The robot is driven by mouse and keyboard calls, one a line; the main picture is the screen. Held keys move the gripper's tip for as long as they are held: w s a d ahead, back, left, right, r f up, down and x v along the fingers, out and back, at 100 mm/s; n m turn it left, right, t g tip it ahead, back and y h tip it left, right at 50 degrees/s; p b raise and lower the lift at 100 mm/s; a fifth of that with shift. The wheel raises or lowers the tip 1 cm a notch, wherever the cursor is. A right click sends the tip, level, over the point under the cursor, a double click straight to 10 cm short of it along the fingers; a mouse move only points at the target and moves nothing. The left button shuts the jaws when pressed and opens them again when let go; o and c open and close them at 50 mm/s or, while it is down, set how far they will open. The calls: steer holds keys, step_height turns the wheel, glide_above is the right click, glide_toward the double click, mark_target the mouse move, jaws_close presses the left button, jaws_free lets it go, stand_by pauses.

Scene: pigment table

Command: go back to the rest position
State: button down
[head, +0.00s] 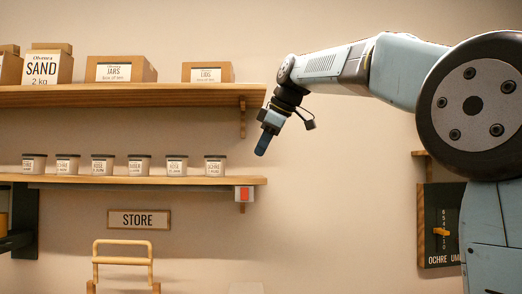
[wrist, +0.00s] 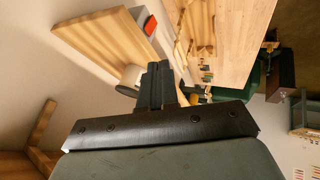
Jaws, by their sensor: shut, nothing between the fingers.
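My gripper (head: 263,143) hangs at the end of my raised arm in the head view, pointing down in front of the bare wall.
An upper shelf (head: 130,95) holds boxes and a lower shelf (head: 130,181) holds several small labelled jars. A red-marked block (head: 244,194) sits at the lower shelf's right end. A wooden table (wrist: 235,40) shows in the wrist view. A dark ochre panel (head: 440,222) hangs at right.

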steer(key=shift+f, duration=0.1)
steer(key=s+d+f+m+h, duration=0.1)
steer(key=s+d+f+m, duration=0.4)
steer(key=s+f, duration=0.4)
steer(key=s+d+f+m+h, duration=0.2)
steer(key=s+d+f+m, duration=0.4)
steer(key=f, duration=0.7)
steer(key=s+d+f+m+h, duration=0.2)
steer(key=s+d+f+m, duration=0.3)
steer(key=s+d+f, duration=0.4)
steer(key=s+f, duration=0.2)
steer(key=s, duration=0.3)
steer(key=shift+f+m, duration=0.2)
steer(key=shift+m, duration=0.1)
steer(key=shift+d, duration=0.1)
